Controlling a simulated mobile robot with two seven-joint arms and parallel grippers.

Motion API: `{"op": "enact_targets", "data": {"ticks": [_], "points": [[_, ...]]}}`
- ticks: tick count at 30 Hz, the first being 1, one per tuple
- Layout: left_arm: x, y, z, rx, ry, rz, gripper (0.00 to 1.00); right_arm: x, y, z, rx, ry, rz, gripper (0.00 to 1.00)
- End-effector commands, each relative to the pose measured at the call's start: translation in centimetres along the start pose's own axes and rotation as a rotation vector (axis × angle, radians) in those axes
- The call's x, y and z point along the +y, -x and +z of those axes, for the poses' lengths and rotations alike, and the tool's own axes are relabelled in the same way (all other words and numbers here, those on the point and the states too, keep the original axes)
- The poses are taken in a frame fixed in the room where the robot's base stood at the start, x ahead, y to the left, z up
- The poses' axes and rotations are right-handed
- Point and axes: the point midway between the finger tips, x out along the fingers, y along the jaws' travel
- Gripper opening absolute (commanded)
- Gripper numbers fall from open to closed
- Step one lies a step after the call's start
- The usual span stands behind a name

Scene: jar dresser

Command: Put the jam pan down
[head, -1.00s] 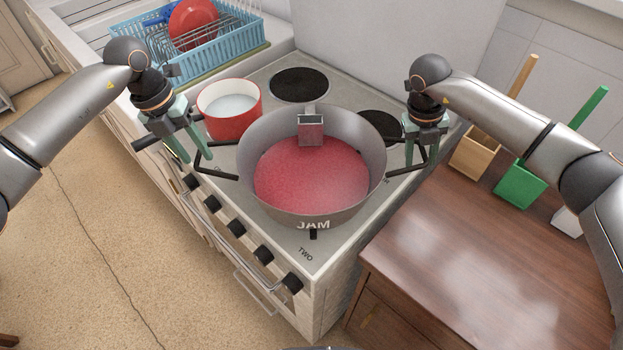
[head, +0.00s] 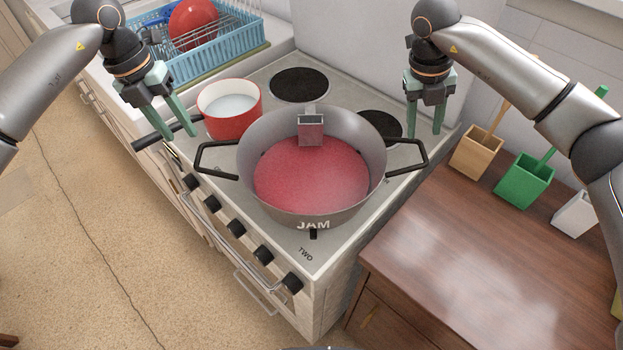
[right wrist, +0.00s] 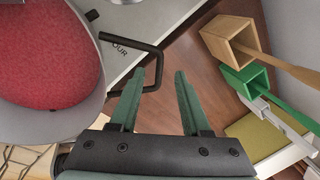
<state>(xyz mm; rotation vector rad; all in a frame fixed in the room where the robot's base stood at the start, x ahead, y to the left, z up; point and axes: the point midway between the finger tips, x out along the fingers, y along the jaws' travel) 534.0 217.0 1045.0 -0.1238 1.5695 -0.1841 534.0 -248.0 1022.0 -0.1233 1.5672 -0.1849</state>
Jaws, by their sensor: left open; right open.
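The grey jam pan (head: 258,197), lettered JAM and holding red jam (head: 311,178), sits upright on the stove top (head: 290,247) at its front. A small metal box-shaped piece (head: 311,128) is on its inner back wall. My left gripper (head: 178,133) is open and empty, up and left of the pan's left handle (head: 217,158). My right gripper (head: 425,134) is open and empty, above and behind the right handle (head: 424,152). In the right wrist view, that handle (right wrist: 157,65) lies beyond the open fingers (right wrist: 155,95), apparently not between them.
A red pot (head: 229,112) with a dark handle stands at the pan's back left, near my left gripper. A blue dish rack (head: 215,65) is behind. Wooden (head: 475,160), green (head: 522,184) and white (head: 577,215) holders stand on the brown dresser (head: 450,265), whose front is clear.

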Motion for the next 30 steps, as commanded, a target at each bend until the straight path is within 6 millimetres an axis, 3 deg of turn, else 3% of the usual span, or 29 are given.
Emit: {"op": "enact_targets", "data": {"ticks": [7, 30], "points": [[0.0, 0.0, 0.0, 0.000, 0.000, 0.000, 0.47, 0.0, 2.3, 0.0, 0.001, -0.001, 0.000, 0.47], [0.0, 0.0, 0.0, 0.000, 0.000, 0.000, 0.47, 0.0, 2.4, 0.0, 0.001, 0.000, 0.000, 0.47]]}}
